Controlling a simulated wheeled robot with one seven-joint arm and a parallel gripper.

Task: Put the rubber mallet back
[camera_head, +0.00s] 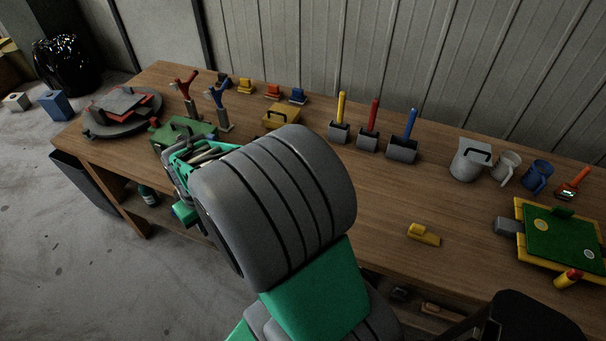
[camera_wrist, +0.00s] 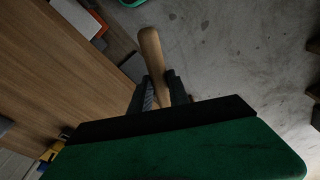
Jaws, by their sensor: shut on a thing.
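My gripper (camera_wrist: 163,92) is shut on a light wooden handle, which I take to be the rubber mallet's (camera_wrist: 152,50). The handle sticks out past the fingertips, tilted a little in the wrist view. The mallet's head is not visible there. In the head view my arm covers most of the gripper, and I cannot make out the mallet. The wrist view shows grey floor on one side of the handle and the wooden bench on the other.
The wooden workbench (camera_head: 383,212) carries a green case (camera_head: 181,131), a yellow case (camera_head: 281,117), several coloured-handled tools, a white jug (camera_head: 470,160) and a green board (camera_head: 560,240). A yellow block (camera_head: 424,235) lies near the front edge. The bench's middle right is mostly clear.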

